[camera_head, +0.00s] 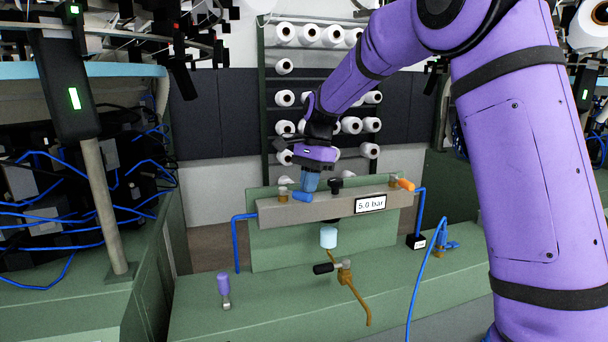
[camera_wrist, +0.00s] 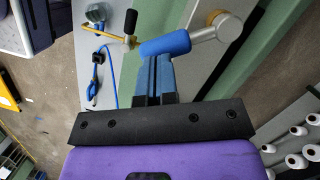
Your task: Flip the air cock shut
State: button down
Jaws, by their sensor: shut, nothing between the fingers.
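A blue lever (camera_head: 302,196) sits on a metal stub at the left end of the grey manifold bar; I take it as the air cock's handle. In the wrist view the blue lever (camera_wrist: 166,45) reaches out sideways from its silver stub (camera_wrist: 228,27). My gripper (camera_head: 309,188) is shut and empty, pointing down at the lever. In the wrist view its fingertips (camera_wrist: 154,58) are right beside the lever's free end; I cannot tell whether they touch. An orange lever (camera_head: 406,184) is at the bar's right end.
The manifold bar (camera_head: 330,206) carries a 5.0 bar label (camera_head: 370,203) and a black knob (camera_head: 336,184). Below are a black-handled brass valve (camera_head: 344,272), a purple-handled part (camera_head: 224,285) and a blue hose (camera_head: 414,285).

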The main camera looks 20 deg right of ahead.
jog(key=m, duration=0.1)
jog(key=s+a+m, duration=0.1)
jog(key=m, duration=0.1)
jog(key=s+a+m+t, duration=0.1)
jog(key=shift+a+m, duration=0.25)
jog(key=shift+m, duration=0.05)
jog(key=shift+s+a, duration=0.15)
jog(key=shift+a, duration=0.15)
dwell(1.2)
dwell(0.5)
jog(key=d+r, duration=0.6)
jog(key=r, duration=0.5)
jog(key=shift+w+d, duration=0.15)
jog(key=shift+w, duration=0.3)
